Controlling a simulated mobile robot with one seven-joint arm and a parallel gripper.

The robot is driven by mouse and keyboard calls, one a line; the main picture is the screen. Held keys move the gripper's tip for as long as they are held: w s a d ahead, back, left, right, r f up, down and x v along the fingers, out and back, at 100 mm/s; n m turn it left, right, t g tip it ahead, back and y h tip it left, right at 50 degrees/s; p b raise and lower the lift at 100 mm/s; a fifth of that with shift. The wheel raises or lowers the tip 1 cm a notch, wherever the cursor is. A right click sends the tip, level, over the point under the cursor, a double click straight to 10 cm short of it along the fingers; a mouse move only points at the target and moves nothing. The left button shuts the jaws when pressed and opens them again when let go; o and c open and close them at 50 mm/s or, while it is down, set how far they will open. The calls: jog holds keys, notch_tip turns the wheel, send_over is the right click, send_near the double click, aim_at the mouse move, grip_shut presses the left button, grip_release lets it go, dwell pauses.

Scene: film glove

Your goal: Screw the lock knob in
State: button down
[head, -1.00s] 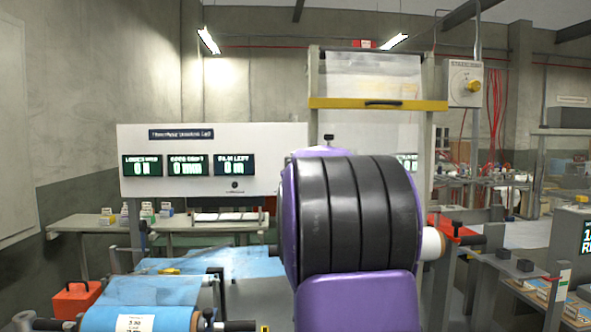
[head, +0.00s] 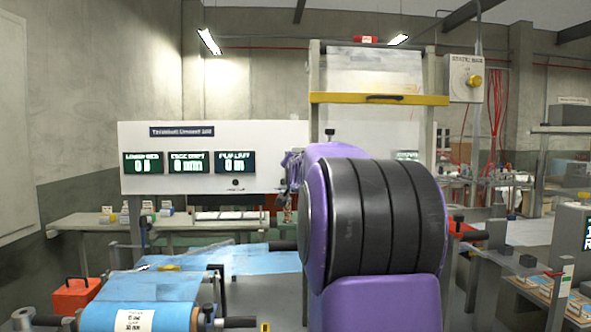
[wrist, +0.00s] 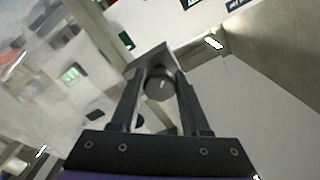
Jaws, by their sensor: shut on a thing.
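In the wrist view, my gripper (wrist: 161,73) has its two fingers closed on a dark round knob (wrist: 159,86), which I take to be the lock knob. The knob sits between the fingertips, in front of a grey block-like part (wrist: 150,58). I cannot tell whether the knob touches that part or how deep it is in. In the head view, my purple and black arm hides most of the gripper and the knob. A small black knob-like piece (head: 330,134) shows just above my arm.
A blue film roll (head: 100,318) lies at front left, with blue film (head: 255,261) behind it. A red box (head: 76,297) stands to its left. A white panel with displays (head: 215,140) and a frame with a yellow bar (head: 380,99) stand behind. A bench is at right.

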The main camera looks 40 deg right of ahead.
jog(key=m, duration=0.3)
jog(key=shift+f+m+b, duration=0.2)
jog(key=shift+m+b, duration=0.2)
jog(key=m, duration=0.3)
jog(key=shift+m, duration=0.3)
jog(key=m, duration=0.6)
jog(key=shift+w, duration=0.1)
jog(key=shift+m, duration=0.4)
jog(key=shift+c, duration=1.9)
grip_release()
jog(key=shift+r, duration=0.2)
jog(key=shift+a+r, duration=0.1)
